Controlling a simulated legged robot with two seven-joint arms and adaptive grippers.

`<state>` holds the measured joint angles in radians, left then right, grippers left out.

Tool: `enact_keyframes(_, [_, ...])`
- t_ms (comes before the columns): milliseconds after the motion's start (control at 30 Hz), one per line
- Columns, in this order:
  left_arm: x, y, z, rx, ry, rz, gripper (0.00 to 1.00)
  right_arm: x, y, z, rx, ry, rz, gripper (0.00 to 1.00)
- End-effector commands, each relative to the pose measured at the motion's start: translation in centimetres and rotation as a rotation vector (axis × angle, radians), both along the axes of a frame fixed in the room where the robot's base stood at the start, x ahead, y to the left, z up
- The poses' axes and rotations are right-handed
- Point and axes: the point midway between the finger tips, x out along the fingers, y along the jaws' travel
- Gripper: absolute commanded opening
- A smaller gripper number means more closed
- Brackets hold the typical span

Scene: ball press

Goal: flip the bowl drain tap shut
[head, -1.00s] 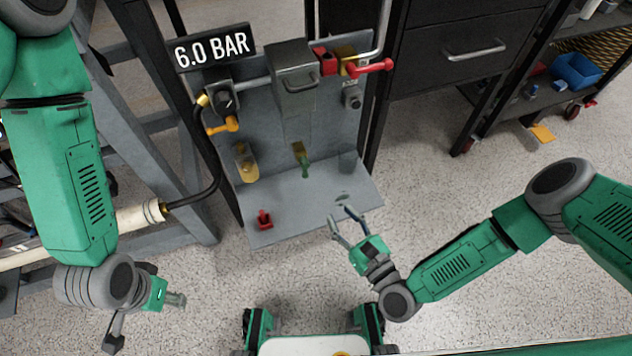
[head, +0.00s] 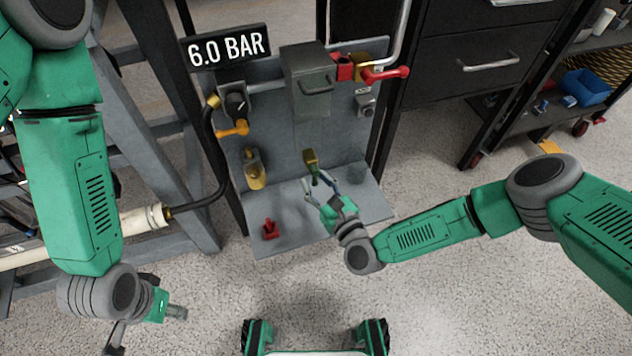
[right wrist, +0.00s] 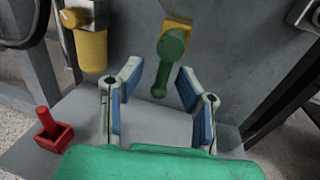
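A tap with a brass body (head: 310,157) and a green handle (right wrist: 166,65) sits low on the grey panel, below a grey metal box. In the right wrist view the handle hangs down, tilted slightly left at its lower end. My right gripper (head: 319,184) is open just in front of it. In the right wrist view, the gripper's blue-padded fingers (right wrist: 159,80) stand on either side of the handle's lower end, with no contact visible. A yellow bowl-like cylinder (right wrist: 92,50) hangs to the left. My left gripper (head: 146,327) is open and empty at lower left, away from the panel.
A red lever in a red block (head: 269,229) stands on the grey shelf (head: 290,236). An orange handle (head: 233,129) and a red handle (head: 388,74) sit higher on the panel. A "6.0 BAR" sign (head: 226,48) is at the top. A black hose (head: 213,150) runs at left.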

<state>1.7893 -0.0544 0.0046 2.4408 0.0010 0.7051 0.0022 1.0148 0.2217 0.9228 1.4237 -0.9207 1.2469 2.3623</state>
Motion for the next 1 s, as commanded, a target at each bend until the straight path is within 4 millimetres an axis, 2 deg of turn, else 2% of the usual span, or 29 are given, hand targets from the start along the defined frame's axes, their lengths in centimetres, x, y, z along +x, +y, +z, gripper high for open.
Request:
enact_keyframes(200, [0.0, 0.0, 0.01, 0.0, 0.0, 0.0, 0.4, 0.05, -0.07, 0.02, 0.001, 0.0, 0.0, 0.31])
enact_keyframes(233, [0.0, 0.0, 0.01, 0.0, 0.0, 0.0, 0.4, 0.04, -0.08, 0.01, 0.001, 0.0, 0.0, 0.27])
enact_keyframes(300, [-0.01, 0.0, 0.01, 0.0, 0.0, 0.0, 0.4, 0.04, -0.05, 0.01, 0.001, 0.0, 0.0, 0.03])
enact_keyframes(333, [-0.01, -0.01, 0.01, 0.0, 0.0, 0.0, 0.4, 0.03, -0.04, 0.01, 0.0, 0.0, 0.0, 0.0])
enact_keyframes(733, [-0.01, 0.0, -0.06, 0.0, 0.0, 0.0, 0.4, 0.04, -0.11, 0.02, -0.034, -0.011, 0.0, 0.0])
enact_keyframes(1000, [0.0, -0.01, -0.23, 0.0, 0.0, 0.0, 0.4, 0.19, -0.5, 0.17, -0.184, -0.061, 0.002, 0.0])
